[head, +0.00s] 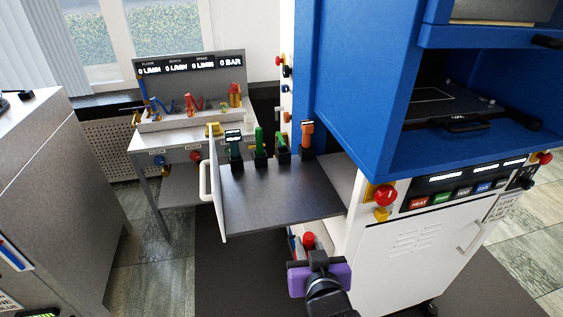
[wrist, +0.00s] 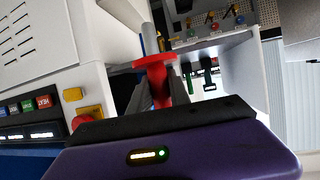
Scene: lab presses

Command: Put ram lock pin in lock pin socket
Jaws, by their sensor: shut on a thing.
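The ram lock pin (wrist: 157,62) has a red grip and a wide red collar, with a grey shaft pointing up and away in the wrist view. My gripper (wrist: 160,86) is shut on its red grip, one dark finger on each side. In the head view, the red end of the pin (head: 308,239) shows just beyond my purple gripper (head: 310,256), low in front of the white cabinet. The shaft is mostly hidden there. I cannot make out the lock pin socket for certain in either view.
A dark shelf (head: 280,196) holding several coloured upright tools lies beyond my gripper, beside an open white door (head: 216,190). The blue press (head: 360,90) and its white base (head: 420,265) are on the right. A red stop button (head: 385,195) sticks out there.

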